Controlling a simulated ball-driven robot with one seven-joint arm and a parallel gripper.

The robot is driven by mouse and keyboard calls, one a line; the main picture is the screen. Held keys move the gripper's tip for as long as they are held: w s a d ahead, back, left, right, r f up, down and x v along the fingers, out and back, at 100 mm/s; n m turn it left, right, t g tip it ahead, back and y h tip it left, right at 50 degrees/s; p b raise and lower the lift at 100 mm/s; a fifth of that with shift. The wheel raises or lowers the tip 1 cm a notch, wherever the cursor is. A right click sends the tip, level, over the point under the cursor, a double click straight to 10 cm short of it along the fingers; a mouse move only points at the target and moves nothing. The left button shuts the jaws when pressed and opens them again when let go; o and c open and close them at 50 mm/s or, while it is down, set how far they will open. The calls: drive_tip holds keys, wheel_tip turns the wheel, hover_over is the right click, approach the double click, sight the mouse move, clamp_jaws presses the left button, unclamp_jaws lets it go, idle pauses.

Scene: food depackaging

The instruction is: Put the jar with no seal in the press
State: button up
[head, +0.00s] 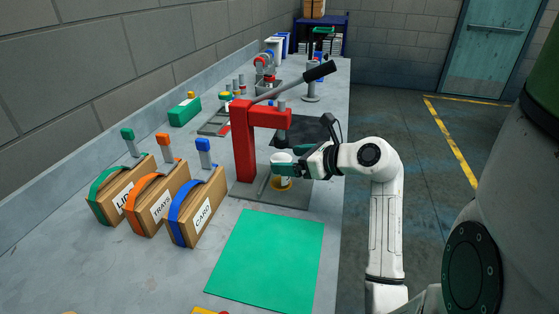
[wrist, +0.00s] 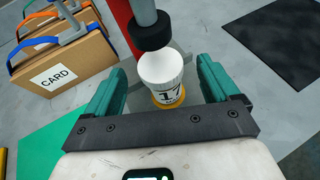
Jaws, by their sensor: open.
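A white jar (wrist: 166,82) with a dark "17" on its side stands upright at the yellow ring (wrist: 172,103) of the red press (head: 243,140). It also shows in the head view (head: 280,158), partly hidden by my gripper. Its top looks plain white; I cannot tell a seal on it. The black press head (wrist: 150,33) is above and just behind the jar in the wrist view, apart from it as far as I can tell. My gripper (head: 288,162) is open, with its green fingers on either side of the jar and visible gaps to it in the wrist view.
Boxes marked LID, TRAY and CARD (head: 200,210) stand left of the press. A green mat (head: 268,260) lies empty in front. The press lever (head: 320,71) reaches up to the right. More stations stand farther back.

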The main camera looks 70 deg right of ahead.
drive_tip(key=v, duration=0.6)
drive_tip(key=shift+s, duration=0.2)
